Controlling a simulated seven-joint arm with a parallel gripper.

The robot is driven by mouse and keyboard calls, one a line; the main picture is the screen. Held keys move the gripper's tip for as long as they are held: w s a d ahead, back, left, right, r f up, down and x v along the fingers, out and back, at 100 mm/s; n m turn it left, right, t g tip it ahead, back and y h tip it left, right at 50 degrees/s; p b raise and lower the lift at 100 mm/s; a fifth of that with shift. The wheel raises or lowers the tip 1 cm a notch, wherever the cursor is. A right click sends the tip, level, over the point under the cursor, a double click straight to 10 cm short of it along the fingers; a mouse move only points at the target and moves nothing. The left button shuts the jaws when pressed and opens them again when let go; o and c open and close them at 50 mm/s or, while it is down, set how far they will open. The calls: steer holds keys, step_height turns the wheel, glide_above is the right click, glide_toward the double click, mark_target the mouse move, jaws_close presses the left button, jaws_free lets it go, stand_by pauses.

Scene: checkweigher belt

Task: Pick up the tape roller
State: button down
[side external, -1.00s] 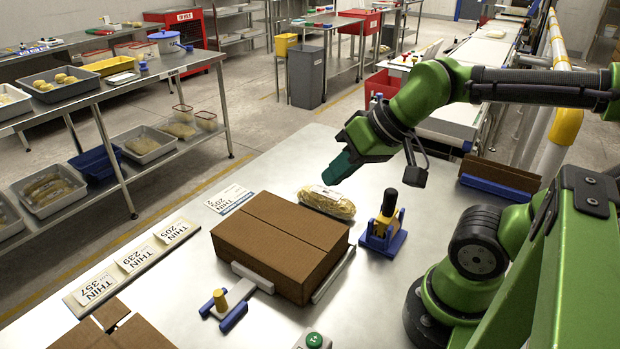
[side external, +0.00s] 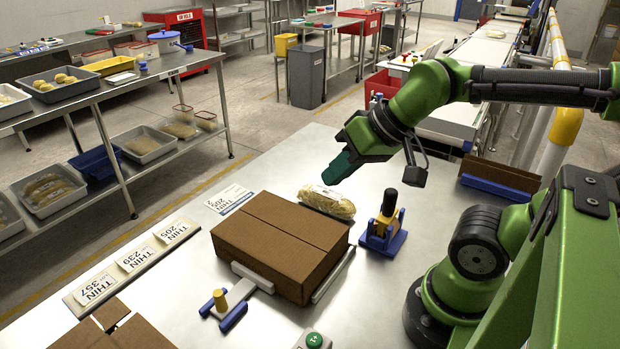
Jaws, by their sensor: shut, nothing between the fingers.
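A tool with an upright black grip, a tan band and a blue base stands on the steel table right of the carton; I take it as the tape roller (side external: 384,226). I cannot make out a tape roll on it. My gripper (side external: 331,177) is shut and empty, with teal fingers pointing down and left. In the picture it is above and left of the tool, apart from it, and just above a clear bag of yellowish food (side external: 327,203).
A closed brown carton (side external: 280,240) sits mid-table. A blue piece with a tan peg (side external: 228,304) lies in front of it. A green button box (side external: 313,341) is at the front edge. Number cards (side external: 132,259) lie left. A brown block in a blue holder (side external: 500,178) is at back right.

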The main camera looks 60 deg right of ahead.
steer(key=c, duration=1.8)
jaws_free()
steer(key=shift+c, duration=0.2)
steer(key=o, duration=1.1)
steer(key=shift+d, duration=0.1)
step_height(320, 180, up, 2)
steer(key=n+g+h, duration=0.1)
steer(key=g+h, duration=0.1)
steer(key=g, duration=0.5)
glide_above(391, 190)
steer(key=f, duration=1)
steer(key=shift+s+a+f, duration=0.2)
steer(key=shift+a+f, duration=0.05)
steer(key=shift+f, duration=0.15)
steer(key=shift+w+d+f, duration=0.1)
steer(key=shift+f, duration=1.25)
steer(key=shift+w+d+f, duration=0.1)
steer(key=shift+f, duration=1.2)
